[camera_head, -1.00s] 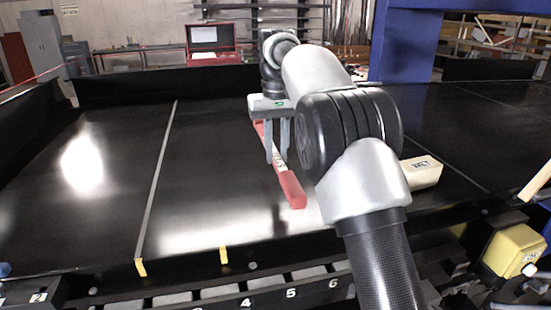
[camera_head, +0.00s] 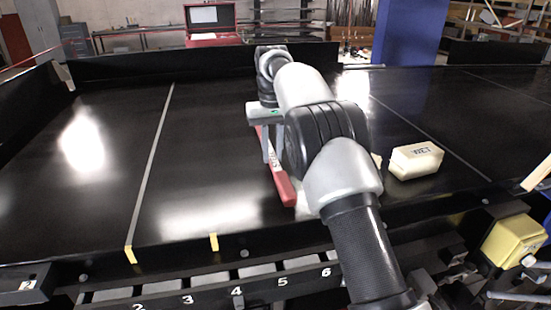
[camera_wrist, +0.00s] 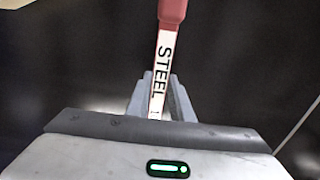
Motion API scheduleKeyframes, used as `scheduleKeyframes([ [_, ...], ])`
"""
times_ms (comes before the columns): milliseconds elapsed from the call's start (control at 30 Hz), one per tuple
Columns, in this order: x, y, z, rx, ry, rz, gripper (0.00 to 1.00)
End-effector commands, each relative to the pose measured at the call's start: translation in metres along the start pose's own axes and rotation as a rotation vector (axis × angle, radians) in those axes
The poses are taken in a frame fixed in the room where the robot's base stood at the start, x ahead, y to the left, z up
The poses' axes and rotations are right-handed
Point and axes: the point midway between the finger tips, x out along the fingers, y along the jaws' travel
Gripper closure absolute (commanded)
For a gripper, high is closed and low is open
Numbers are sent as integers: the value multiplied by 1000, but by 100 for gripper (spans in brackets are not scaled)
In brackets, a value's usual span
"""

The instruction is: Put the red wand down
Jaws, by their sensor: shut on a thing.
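My gripper (camera_head: 268,158) is above the black conveyor belt, partly covered by my own arm in the head view. It is shut on the red wand (camera_head: 284,190), whose near red end slants toward the front of the belt. In the wrist view the wand (camera_wrist: 172,12) runs between the two grey fingers (camera_wrist: 160,98) and carries a white label reading "STEEL". I cannot tell whether the wand touches the belt.
The black belt (camera_head: 70,205) is wide and clear on the left. A cream block (camera_head: 415,160) with dark lettering lies to the right of my arm, with another pale piece (camera_head: 376,160) beside it. A yellow box (camera_head: 512,242) is at the front right.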

Motion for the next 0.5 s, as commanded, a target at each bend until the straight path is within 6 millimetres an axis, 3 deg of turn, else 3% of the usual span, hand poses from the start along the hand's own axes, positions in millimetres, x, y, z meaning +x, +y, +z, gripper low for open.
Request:
scheduleKeyframes([
  [100,12,-2,-6,-1,1,0,100],
  [400,14,-2,-5,-1,0,0,100],
  [433,15,-2,-5,-1,-1,0,77],
  [500,14,-2,-5,-1,0,0,65],
])
